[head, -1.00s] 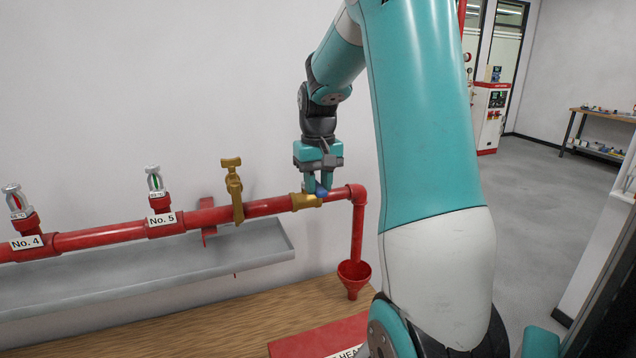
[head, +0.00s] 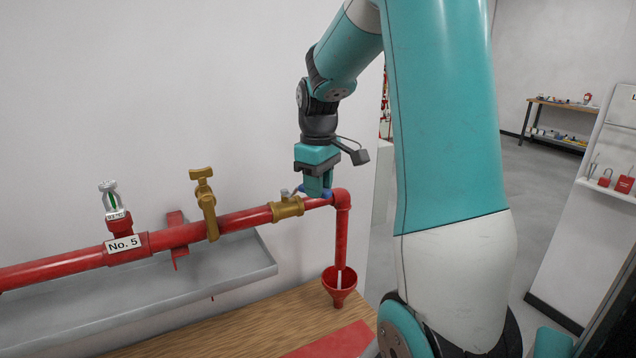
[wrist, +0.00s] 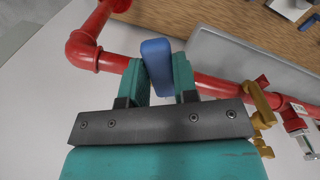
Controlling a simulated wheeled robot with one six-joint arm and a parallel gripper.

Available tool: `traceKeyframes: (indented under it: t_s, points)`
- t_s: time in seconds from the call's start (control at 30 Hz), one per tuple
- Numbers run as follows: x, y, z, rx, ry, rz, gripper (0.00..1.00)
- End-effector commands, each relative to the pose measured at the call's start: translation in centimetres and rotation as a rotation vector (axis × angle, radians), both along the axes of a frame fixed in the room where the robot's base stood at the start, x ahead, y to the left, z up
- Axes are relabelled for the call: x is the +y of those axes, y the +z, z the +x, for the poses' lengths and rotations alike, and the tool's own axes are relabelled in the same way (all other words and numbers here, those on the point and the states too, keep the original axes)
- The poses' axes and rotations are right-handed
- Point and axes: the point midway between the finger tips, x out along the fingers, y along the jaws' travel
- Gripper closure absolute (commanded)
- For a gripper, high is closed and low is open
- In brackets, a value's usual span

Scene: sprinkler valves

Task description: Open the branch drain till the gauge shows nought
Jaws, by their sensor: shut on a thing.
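The brass drain valve (head: 287,208) sits on the red pipe (head: 250,219) near its right end. Its blue handle (wrist: 157,68) is between the two fingers of my gripper in the wrist view (wrist: 160,84). In the head view my gripper (head: 318,190) points down, just right of the valve body, shut on the handle, which is mostly hidden there. Past it the pipe bends down to a red funnel (head: 340,287). A pale streak, apparently water, shows between pipe end and funnel. I can make out no gauge.
Left of that is a sprinkler head (head: 114,201) on the fitting labelled No. 5. A grey trough (head: 150,300) runs under the pipe. A wooden bench top (head: 225,325) lies below. Open floor shows at right.

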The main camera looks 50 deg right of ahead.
Motion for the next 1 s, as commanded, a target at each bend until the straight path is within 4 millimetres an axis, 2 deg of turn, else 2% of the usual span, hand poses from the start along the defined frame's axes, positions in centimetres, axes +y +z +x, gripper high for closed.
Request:
traceKeyframes:
  t_s: [0.47, 1.0]
  points:
    - [-3.0, 0.2, 1.3, -0.005, 0.47, 0.0, 1.0]
    - [-5.7, 0.2, 4.4, -0.006, 0.93, -0.004, 1.0]
